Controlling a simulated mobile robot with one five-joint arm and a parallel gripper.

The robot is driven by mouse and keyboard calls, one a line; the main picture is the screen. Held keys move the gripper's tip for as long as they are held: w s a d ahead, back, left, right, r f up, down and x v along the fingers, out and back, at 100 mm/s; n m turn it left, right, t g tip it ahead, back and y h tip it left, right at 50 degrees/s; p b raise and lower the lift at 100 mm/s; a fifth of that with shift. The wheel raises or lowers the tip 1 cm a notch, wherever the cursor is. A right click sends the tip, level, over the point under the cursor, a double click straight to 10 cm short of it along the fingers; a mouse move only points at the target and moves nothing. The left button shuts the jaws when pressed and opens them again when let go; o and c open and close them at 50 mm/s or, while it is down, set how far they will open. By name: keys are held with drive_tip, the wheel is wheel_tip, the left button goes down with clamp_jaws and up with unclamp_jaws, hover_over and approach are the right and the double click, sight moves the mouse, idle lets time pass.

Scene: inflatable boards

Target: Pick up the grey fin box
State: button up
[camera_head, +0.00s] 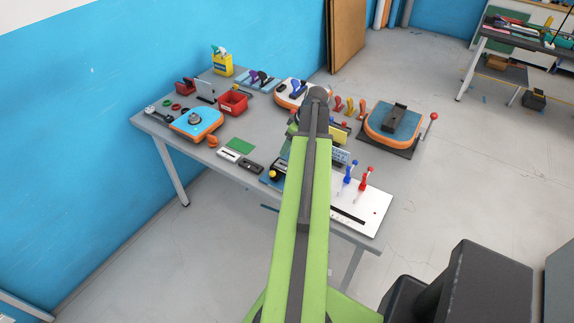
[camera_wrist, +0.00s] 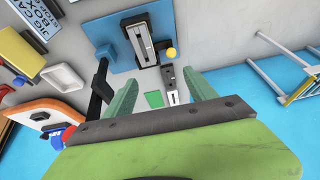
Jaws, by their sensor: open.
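The grey fin box (camera_head: 250,166), a small dark grey slotted bar, lies flat near the front edge of the grey table, beside a similar white slotted bar (camera_head: 228,155). In the wrist view the dark grey fin box (camera_wrist: 168,75) shows between and beyond the fingers, end to end with the white bar (camera_wrist: 172,97). My gripper (camera_wrist: 162,82) is open, with two green fingers apart and nothing between them. It is above the table and apart from the box.
A green patch (camera_head: 240,145) lies behind the bars. A blue plate (camera_wrist: 122,50) with a slotted block and yellow knob is close by. A red bin (camera_head: 233,103), an orange-edged blue board (camera_head: 195,123) and a white panel with red and blue clamps (camera_head: 372,208) stand around.

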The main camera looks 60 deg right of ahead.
drive_tip(key=s+d, duration=0.4)
drive_tip(key=b+x, duration=1.1)
drive_tip(key=shift+w+a+f, duration=0.1)
drive_tip(key=shift+w+f, duration=0.2)
drive_tip(key=shift+w, duration=0.05)
drive_tip(key=b+x, duration=0.5)
drive_tip(key=shift+w+a+f, duration=0.1)
drive_tip(key=shift+c, duration=0.2)
clamp_jaws()
